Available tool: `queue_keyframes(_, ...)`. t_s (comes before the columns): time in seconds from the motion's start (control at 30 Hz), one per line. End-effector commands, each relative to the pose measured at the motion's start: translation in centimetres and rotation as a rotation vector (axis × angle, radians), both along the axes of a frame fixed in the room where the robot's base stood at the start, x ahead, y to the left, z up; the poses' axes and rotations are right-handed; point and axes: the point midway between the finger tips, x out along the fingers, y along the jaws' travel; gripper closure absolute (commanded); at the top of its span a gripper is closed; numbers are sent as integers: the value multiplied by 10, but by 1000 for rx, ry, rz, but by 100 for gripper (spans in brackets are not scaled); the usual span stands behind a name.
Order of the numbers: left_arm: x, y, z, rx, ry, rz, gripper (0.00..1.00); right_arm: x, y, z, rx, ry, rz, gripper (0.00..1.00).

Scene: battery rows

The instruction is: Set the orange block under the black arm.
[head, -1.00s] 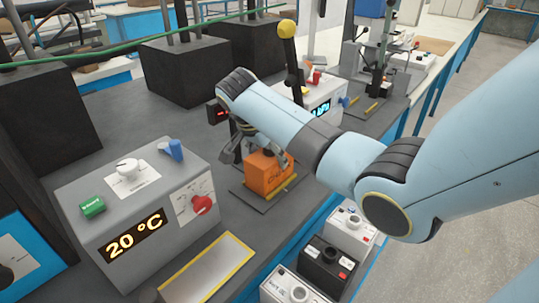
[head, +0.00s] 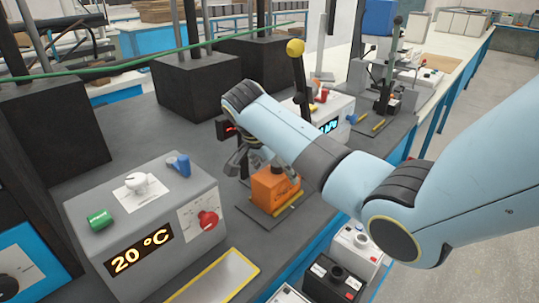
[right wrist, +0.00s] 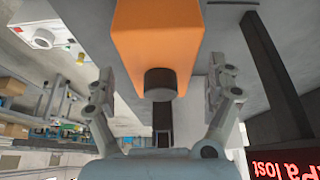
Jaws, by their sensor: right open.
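The orange block (head: 272,190) stands upright on a dark plate with a yellow strip (head: 289,208) along its front edge. It has a dark round knob on top, which also shows in the right wrist view (right wrist: 160,84). My right gripper (head: 245,163) is open, just behind and left of the block's top. In the right wrist view the orange block (right wrist: 155,40) lies ahead between the spread fingers (right wrist: 160,92), with gaps on both sides. A black arm (head: 299,76) with a yellow ball end rises behind my forearm, which hides its lower part. My left gripper is out of view.
A grey box (head: 150,228) reading 20 °C, with knobs, stands at the left front. A yellow-edged metal plate (head: 222,280) lies beside it. A small black red-lit display (head: 228,130) is close to my wrist. Black blocks (head: 198,86) stand behind. Small control boxes line the front.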

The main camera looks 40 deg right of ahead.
Motion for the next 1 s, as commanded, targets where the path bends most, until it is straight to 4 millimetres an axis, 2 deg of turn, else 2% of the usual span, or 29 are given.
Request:
queue_keyframes(0.3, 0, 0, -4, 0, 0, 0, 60, -1, 30, 64, 2, -6, 2, 12)
queue_keyframes(0.43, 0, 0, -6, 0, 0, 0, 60, -2, 37, 83, 2, -3, 1, 12)
queue_keyframes(0.6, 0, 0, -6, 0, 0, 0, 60, -3, 42, 94, 1, -1, 0, 12)
queue_keyframes(1.0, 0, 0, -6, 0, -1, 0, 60, -3, 42, 95, 1, -1, 0, 12)
